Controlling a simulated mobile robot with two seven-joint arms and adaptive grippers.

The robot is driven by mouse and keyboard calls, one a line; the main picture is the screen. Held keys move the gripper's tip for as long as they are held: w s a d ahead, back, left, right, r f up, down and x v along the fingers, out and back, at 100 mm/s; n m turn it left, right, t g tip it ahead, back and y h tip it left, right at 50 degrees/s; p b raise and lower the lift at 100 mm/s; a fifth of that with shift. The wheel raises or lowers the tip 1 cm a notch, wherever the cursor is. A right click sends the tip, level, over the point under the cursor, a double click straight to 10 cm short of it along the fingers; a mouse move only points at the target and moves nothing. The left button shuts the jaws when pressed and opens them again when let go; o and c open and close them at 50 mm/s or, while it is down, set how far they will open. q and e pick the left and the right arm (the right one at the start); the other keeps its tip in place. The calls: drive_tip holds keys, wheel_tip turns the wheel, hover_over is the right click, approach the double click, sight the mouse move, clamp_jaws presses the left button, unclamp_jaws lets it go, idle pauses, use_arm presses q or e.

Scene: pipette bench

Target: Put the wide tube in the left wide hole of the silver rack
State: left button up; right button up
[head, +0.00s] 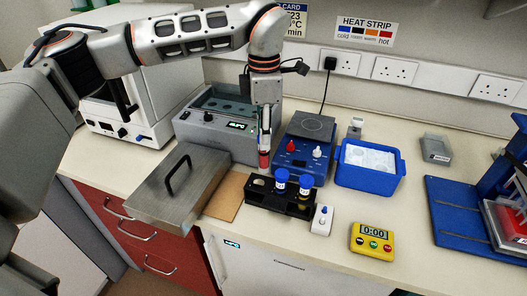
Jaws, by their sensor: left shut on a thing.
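My left gripper (264,141) comes down in front of the grey bath unit and is shut on a small tube with a red part (264,160), which I take to be the wide tube. The fingers hide much of it. It shows above the left end of a dark rack (282,201); whether it touches the rack is unclear. The rack looks black rather than silver. It holds two blue-capped tubes (281,180) (306,185), and a pale round spot, perhaps a hole, shows at its left end. My right gripper is not in view.
The bath unit (204,133) and a blue hotplate (311,132) stand behind the rack. A metal lid (150,197) lies left. A blue ice tray (368,178), white device (322,222) and yellow timer (372,239) are right. Bench is clear around the grey box (436,148).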

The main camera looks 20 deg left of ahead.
sight(264, 154)
use_arm(q)
drive_tip(key=shift+f, duration=3.1)
drive_tip(key=shift+f, duration=0.1)
drive_tip(key=o, duration=1.1)
